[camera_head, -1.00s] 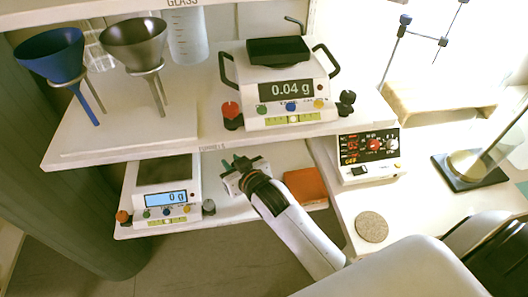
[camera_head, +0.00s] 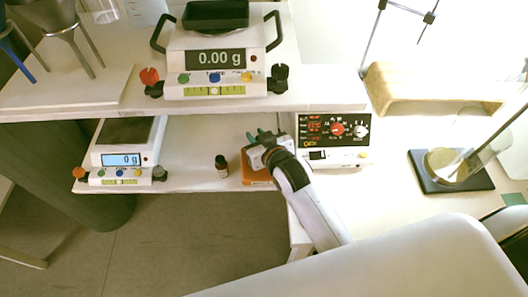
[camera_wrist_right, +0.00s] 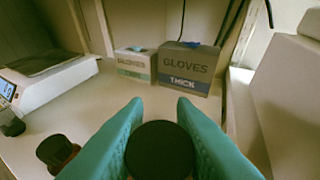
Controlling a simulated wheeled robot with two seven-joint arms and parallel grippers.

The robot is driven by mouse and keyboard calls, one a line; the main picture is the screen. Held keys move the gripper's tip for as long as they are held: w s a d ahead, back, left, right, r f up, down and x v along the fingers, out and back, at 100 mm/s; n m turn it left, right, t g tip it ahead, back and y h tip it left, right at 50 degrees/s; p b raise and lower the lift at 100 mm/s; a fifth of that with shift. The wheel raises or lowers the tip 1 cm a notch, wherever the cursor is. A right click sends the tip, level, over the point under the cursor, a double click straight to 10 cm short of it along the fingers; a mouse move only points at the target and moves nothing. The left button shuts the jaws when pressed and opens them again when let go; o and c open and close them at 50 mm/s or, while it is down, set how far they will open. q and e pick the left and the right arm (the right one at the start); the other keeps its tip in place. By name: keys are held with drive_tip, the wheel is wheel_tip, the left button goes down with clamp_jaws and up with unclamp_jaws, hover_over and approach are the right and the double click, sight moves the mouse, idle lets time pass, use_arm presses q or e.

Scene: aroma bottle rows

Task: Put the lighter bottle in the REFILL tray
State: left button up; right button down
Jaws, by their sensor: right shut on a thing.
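My right gripper (camera_head: 262,138) is over the lower shelf, above an orange block. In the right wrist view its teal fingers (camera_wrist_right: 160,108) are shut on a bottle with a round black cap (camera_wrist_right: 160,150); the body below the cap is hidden. In the head view I cannot make out this held bottle. A second small dark bottle (camera_head: 222,166) stands upright on the lower shelf, left of the gripper. In the right wrist view a dark-capped bottle (camera_wrist_right: 57,150) stands left of the fingers. I see no REFILL tray. My left gripper is not in view.
The upper scale (camera_head: 216,65) reads 0.00 g; the lower scale (camera_head: 122,158) reads 0 g. The orange block (camera_head: 256,180) lies under the gripper. A panel with knobs (camera_head: 333,138) stands to the right. Glove boxes (camera_wrist_right: 188,68) stand behind. Shelf between lower scale and dark bottle is clear.

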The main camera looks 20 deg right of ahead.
wheel_tip(320, 180, down, 2)
wheel_tip(320, 180, down, 3)
drive_tip(key=shift+f+b, duration=0.15)
drive_tip(key=shift+b, duration=0.15)
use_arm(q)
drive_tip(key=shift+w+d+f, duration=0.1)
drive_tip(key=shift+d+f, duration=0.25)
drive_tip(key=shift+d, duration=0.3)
use_arm(e)
drive_tip(key=shift+d+f, duration=0.1)
drive_tip(key=shift+f, duration=0.2)
drive_tip(key=c, duration=1.2)
unclamp_jaws()
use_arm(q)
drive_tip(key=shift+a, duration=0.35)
use_arm(e)
drive_tip(key=shift+r, duration=0.1)
